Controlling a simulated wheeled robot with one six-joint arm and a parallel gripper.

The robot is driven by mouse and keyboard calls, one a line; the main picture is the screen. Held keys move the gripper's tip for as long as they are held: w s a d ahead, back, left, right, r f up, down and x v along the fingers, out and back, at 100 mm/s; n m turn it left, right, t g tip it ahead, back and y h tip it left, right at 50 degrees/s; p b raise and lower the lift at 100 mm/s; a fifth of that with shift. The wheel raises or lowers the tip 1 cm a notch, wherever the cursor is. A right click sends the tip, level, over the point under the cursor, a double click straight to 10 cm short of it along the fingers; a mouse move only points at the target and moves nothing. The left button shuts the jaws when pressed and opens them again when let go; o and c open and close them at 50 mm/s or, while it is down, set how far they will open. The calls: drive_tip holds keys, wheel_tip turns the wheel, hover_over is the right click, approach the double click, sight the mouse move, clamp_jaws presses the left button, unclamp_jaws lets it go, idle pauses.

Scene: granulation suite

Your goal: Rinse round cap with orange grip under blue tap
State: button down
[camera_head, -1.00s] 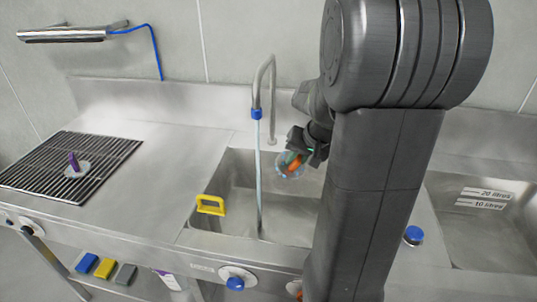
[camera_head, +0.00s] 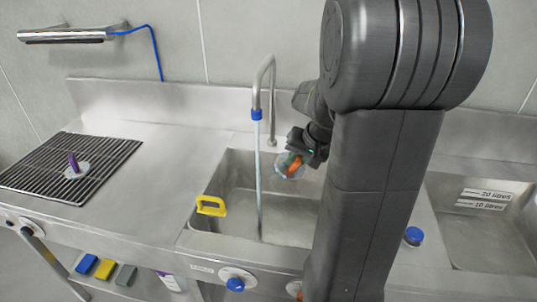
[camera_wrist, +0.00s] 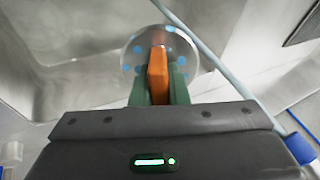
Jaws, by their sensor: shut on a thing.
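My gripper (camera_head: 299,153) is shut on the orange grip (camera_head: 295,164) of a round, clear cap (camera_head: 287,172). It holds the cap over the sink basin, to the right of the water stream. In the wrist view the orange grip (camera_wrist: 158,75) sits between the green fingers, and the clear disc (camera_wrist: 143,60) beyond it carries several blue spots. The tap with the blue collar (camera_head: 256,114) runs a thin stream (camera_head: 259,190) into the sink (camera_head: 235,170). In the wrist view the stream (camera_wrist: 205,50) passes beside the cap; I cannot tell whether it touches it.
A purple-gripped cap (camera_head: 75,168) lies on the drain grate (camera_head: 110,150) at left. The left counter (camera_head: 165,165) is clear.

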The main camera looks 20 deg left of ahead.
drive_tip(key=s+d+r+p, duration=0.1)
drive_tip(key=d+r+p, duration=0.1)
drive_tip(key=d+r, duration=0.2)
drive_tip(key=shift+s+d, duration=0.35)
idle(0.3)
idle(0.4)
